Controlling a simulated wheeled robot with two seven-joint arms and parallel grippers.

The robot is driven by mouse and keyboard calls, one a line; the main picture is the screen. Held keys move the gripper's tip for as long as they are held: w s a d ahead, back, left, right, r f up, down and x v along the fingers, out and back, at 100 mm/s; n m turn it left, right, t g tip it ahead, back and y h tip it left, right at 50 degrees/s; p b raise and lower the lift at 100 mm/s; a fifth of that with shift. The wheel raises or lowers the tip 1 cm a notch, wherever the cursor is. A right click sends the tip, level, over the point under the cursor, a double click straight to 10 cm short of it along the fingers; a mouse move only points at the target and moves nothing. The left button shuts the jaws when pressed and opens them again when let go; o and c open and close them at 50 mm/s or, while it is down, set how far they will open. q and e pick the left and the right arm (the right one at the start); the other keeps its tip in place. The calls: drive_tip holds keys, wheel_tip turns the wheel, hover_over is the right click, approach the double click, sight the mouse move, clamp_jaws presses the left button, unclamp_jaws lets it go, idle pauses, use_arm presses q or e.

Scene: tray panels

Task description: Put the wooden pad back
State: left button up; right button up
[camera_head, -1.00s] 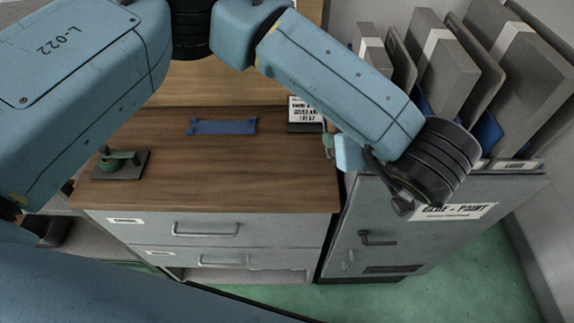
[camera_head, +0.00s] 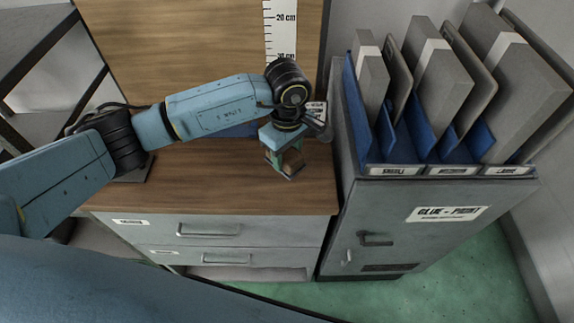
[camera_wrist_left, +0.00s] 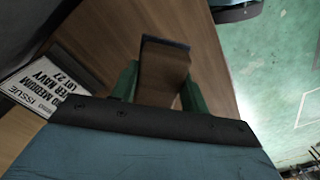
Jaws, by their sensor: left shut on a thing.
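My left gripper (camera_head: 284,168) is above the right part of the wooden desk top, near the grey cabinet. Its green fingers are shut on the wooden pad (camera_head: 292,162), a small brown block. In the left wrist view the pad (camera_wrist_left: 163,75) sits between the two fingers (camera_wrist_left: 158,88), with a dark blue strip along its far edge. The pad appears held above the desk, but the exact gap cannot be told. My right gripper is not in view.
The desk (camera_head: 230,190) has drawers in front. The grey cabinet (camera_head: 420,235) at right carries blue-based slots with several upright grey panels (camera_head: 445,85). A printed card (camera_wrist_left: 55,85) lies left of the pad in the wrist view. A ruler (camera_head: 281,30) is behind.

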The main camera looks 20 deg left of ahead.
sight(288, 153)
use_arm(q)
drive_tip(key=shift+f, duration=2.55)
drive_tip(key=o, duration=1)
drive_tip(key=shift+o, duration=0.2)
drive_tip(key=shift+r, duration=0.1)
wheel_tip(288, 153, up, 12)
drive_tip(key=shift+r+b, duration=0.1)
drive_tip(key=shift+b, duration=0.4)
